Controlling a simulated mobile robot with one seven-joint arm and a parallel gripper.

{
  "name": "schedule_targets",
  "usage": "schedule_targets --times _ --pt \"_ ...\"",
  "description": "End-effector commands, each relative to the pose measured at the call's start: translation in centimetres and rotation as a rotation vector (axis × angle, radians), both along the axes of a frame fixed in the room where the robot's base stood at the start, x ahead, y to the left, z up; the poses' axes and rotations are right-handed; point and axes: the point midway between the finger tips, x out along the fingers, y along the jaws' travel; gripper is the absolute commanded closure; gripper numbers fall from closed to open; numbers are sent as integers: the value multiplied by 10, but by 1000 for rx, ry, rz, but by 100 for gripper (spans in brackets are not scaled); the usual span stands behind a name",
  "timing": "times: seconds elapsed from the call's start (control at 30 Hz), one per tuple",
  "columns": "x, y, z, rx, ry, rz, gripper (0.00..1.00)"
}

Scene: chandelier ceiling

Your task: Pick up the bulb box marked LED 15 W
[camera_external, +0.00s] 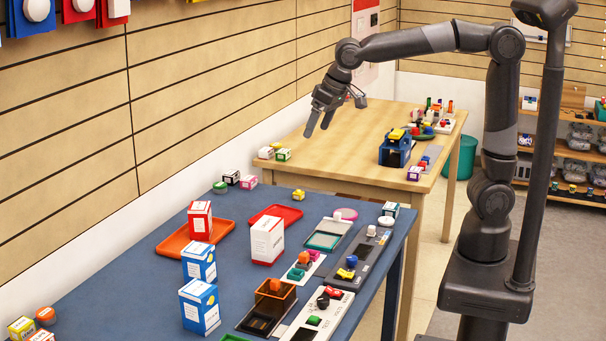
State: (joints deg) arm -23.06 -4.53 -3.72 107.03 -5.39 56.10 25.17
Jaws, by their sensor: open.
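Several upright boxes stand on the blue table (150,285). A red-and-white box (199,221) stands on an orange tray (174,246). The print is too small to read, so I cannot tell which is marked LED 15 W. My gripper (317,131) is open and empty, pointing down above the wooden table (345,150), apart from all the boxes.
Small boxes (265,153) sit at the wooden table's left edge. A blue caddy (396,148) stands on its right side. The slatted wall (190,90) borders the left.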

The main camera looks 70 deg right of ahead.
Motion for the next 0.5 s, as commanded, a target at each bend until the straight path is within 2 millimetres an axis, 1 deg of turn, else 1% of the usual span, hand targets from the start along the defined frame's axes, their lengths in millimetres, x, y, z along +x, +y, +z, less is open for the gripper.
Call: schedule_targets --times 0.03,0.17,0.2,0.27,0.3,0.37,0.4,0.47,0.5 --pt "15 19 -4 -3 10 4 15" --pt "46 65 -14 -6 22 -9 15" --pt "55 79 -18 -9 24 -11 15" --pt "66 102 -26 -12 29 -15 15" --pt "73 118 -31 -15 31 -18 15" --pt "83 143 -40 -19 35 -22 15" --pt "88 159 -47 -22 35 -24 15" --pt "96 185 -57 -27 35 -28 15" --pt "100 202 -65 -32 35 -30 15"
